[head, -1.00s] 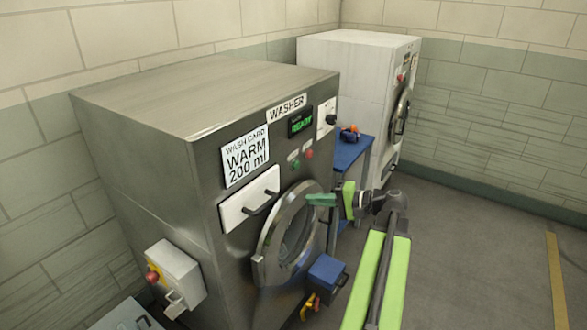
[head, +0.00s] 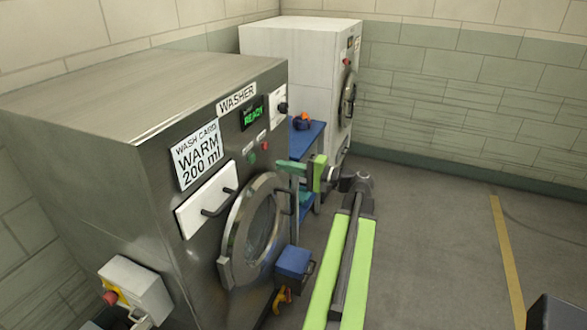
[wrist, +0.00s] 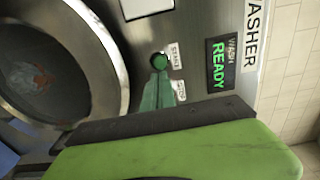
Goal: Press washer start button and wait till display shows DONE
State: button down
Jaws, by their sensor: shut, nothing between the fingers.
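The steel washer (head: 100,170) stands at the left with its round door (head: 255,225) shut. Its display (head: 252,113) reads READY in green; the wrist view shows the display (wrist: 220,62) reading WASH READY. The green start button (head: 251,158) sits below the display, and the button (wrist: 159,61) also shows in the wrist view beside the START label. My gripper (head: 281,166) is shut and empty, to the right of the button in the head view. In the wrist view its teal fingertips (wrist: 160,80) point at the button and come close; contact cannot be told. The fingers partly cover the STOP label.
A wash card (head: 198,155) reads WARM 200 ml above a drawer (head: 207,200). A white machine (head: 290,65) and a blue shelf (head: 310,132) stand behind. A blue box (head: 293,262) is low by the door.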

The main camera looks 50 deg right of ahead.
aim_at(254, 158)
jog(key=x, duration=0.7)
jog(key=shift+w+a, duration=0.1)
jog(key=shift+w, duration=0.25)
jog(key=shift+w+a, duration=0.2)
jog(key=shift+w, duration=0.5)
jog(key=shift+w+r, duration=0.1)
jog(key=shift+r, duration=0.1)
jog(key=shift+s+d, duration=0.1)
jog(key=shift+s, duration=0.25)
jog(key=v, duration=1.4)
jog(key=shift+f, duration=0.2)
